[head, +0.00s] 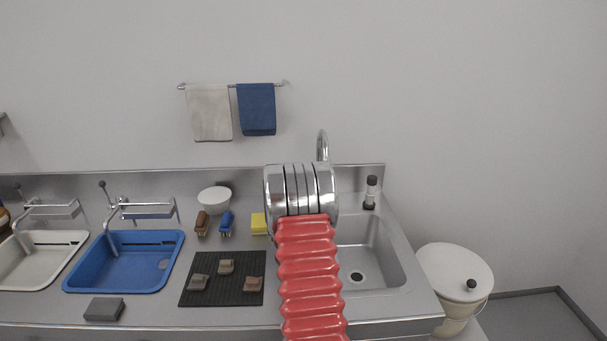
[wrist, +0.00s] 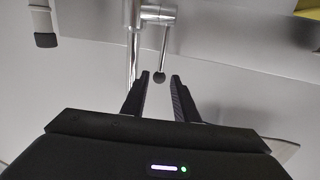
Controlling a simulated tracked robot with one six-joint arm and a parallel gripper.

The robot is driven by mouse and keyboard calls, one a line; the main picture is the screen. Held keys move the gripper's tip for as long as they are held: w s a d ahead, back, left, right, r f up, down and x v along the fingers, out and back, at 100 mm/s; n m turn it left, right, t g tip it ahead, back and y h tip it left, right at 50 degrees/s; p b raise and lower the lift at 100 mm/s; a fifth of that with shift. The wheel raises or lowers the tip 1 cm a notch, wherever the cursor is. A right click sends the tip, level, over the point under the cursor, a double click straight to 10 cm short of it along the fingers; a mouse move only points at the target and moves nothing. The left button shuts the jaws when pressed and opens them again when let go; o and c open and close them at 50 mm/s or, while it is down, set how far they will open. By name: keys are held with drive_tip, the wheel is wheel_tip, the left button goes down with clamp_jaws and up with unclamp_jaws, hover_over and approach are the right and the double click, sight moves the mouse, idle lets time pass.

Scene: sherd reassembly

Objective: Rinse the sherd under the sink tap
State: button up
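The sink tap (head: 322,147) stands behind the right-hand sink basin (head: 382,243), partly hidden by my arm. In the wrist view the chrome tap (wrist: 135,45) rises just beyond my fingers, with a dark round knob (wrist: 159,77) seen in the gap between them. The head view hides the gripper behind my arm. A grey sherd (head: 199,282), a beige sherd (head: 226,267) and a brown sherd (head: 252,284) lie on the black mat (head: 222,299).
A blue tub (head: 110,280) and a white tub (head: 30,270) sit to the left. A grey block (head: 104,309) lies at the front edge. A white bowl (head: 214,200), brushes (head: 226,222) and a yellow sponge (head: 258,223) are at the back. A dark-capped bottle (head: 370,192) stands right of the tap.

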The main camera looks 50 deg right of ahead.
drive_tip(key=x, duration=1)
drive_tip(key=shift+d, duration=0.25)
drive_tip(key=shift+w, duration=0.1)
clamp_jaws()
idle(0.3)
